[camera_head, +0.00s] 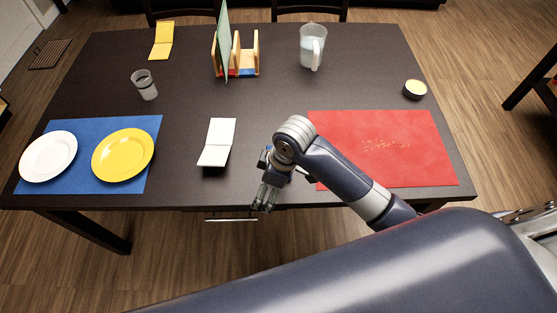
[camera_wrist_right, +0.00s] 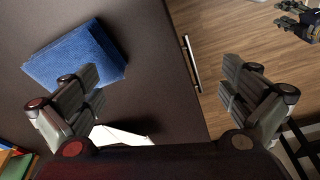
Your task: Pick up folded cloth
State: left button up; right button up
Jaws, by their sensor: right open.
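The folded cloth (camera_wrist_right: 72,56) is a blue, layered square lying on the dark table in the right wrist view, at upper left. In the head view it is mostly hidden behind my right gripper and arm. My right gripper (camera_head: 266,198) hangs over the table's front edge in the head view. In the wrist view the right gripper (camera_wrist_right: 160,72) is open, its two fingers wide apart with nothing between them. The left finger overlaps the cloth's lower edge in the picture; I cannot tell if they touch.
A white folded card (camera_head: 217,142) stands left of the gripper. A red mat (camera_head: 420,165) lies right, a blue mat (camera_head: 150,170) with a white plate (camera_head: 48,156) and yellow plate (camera_head: 123,155) left. A rack (camera_head: 244,62), pitcher (camera_head: 312,46) and glass (camera_head: 145,85) stand farther back.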

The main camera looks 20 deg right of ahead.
jog(key=w+d+r+n, duration=0.1)
jog(key=w, duration=0.1)
jog(key=w+d+r+n+h, duration=0.1)
jog(key=w, duration=0.1)
jog(key=w+r, duration=0.1)
jog(key=r, duration=0.1)
jog(key=shift+w+d+r+n+g, duration=0.1)
jog(key=shift+w+d+n+g, duration=0.3)
jog(key=w+d+r+n+h, duration=0.1)
jog(key=w+d+r, duration=0.2)
jog(key=shift+g, duration=0.3)
notch_tip(320, 180, down, 5)
jog(key=shift+f+p, duration=0.1)
jog(key=shift+p, duration=0.2)
notch_tip(320, 180, down, 4)
jog(key=shift+a+f+p, duration=0.1)
jog(key=shift+p, duration=0.4)
jog(key=shift+f, duration=0.55)
pick_arm(q)
jog(key=shift+s+a+r, duration=0.35)
jog(key=shift+s+r, duration=0.3)
jog(key=shift+r, duration=0.1)
pick_arm(e)
jog(key=c, duration=0.8)
